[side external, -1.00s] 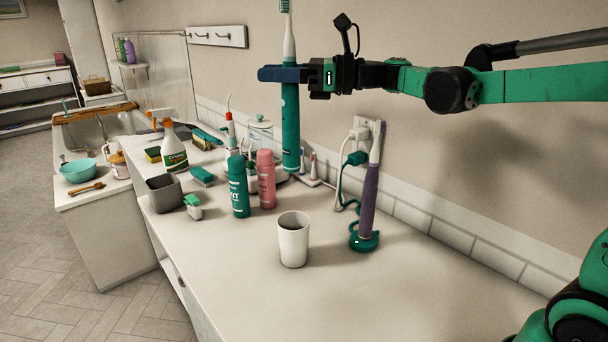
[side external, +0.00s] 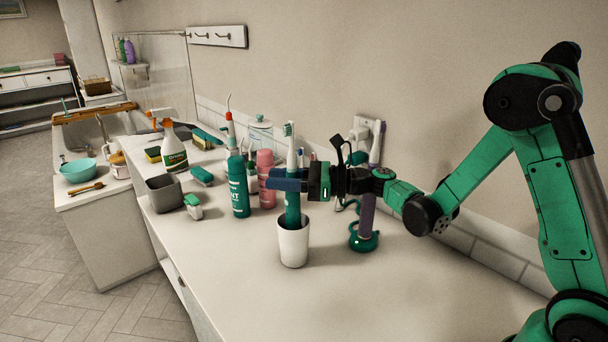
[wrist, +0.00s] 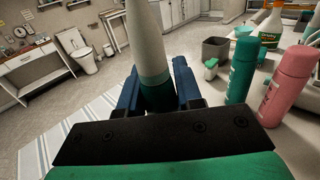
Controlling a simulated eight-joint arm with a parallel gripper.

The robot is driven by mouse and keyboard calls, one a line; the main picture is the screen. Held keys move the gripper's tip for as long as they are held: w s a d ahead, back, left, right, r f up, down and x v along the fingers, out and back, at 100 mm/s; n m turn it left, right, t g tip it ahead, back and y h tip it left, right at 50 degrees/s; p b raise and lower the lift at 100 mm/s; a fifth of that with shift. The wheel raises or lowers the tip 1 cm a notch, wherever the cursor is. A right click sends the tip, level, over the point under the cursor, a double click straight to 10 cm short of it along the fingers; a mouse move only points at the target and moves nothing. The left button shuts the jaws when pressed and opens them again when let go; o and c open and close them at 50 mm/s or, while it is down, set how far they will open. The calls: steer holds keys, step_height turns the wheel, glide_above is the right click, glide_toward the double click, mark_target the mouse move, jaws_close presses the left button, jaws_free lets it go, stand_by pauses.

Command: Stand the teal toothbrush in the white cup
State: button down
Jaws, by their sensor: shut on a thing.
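The teal toothbrush (side external: 293,206) stands upright with its white head up, and its lower part is hidden inside the white cup (side external: 293,246). The cup stands on the counter. My gripper (side external: 287,181) is shut on the toothbrush's teal handle, a little above the cup's rim. In the wrist view the toothbrush (wrist: 150,62) rises between the two blue fingers (wrist: 157,92). Whether its lower end touches the cup's bottom is hidden.
A purple toothbrush (side external: 366,214) stands on a teal base behind my gripper. A teal bottle (side external: 238,188) and a pink bottle (side external: 266,176) stand behind and left of the cup. A grey bin (side external: 164,194) is further left. The counter front right is clear.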

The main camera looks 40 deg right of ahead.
steer(key=shift+f, duration=1.15)
steer(key=c, duration=0.6)
jaws_free()
steer(key=v, duration=0.7)
steer(key=shift+s+d, duration=0.2)
steer(key=shift+s, duration=0.05)
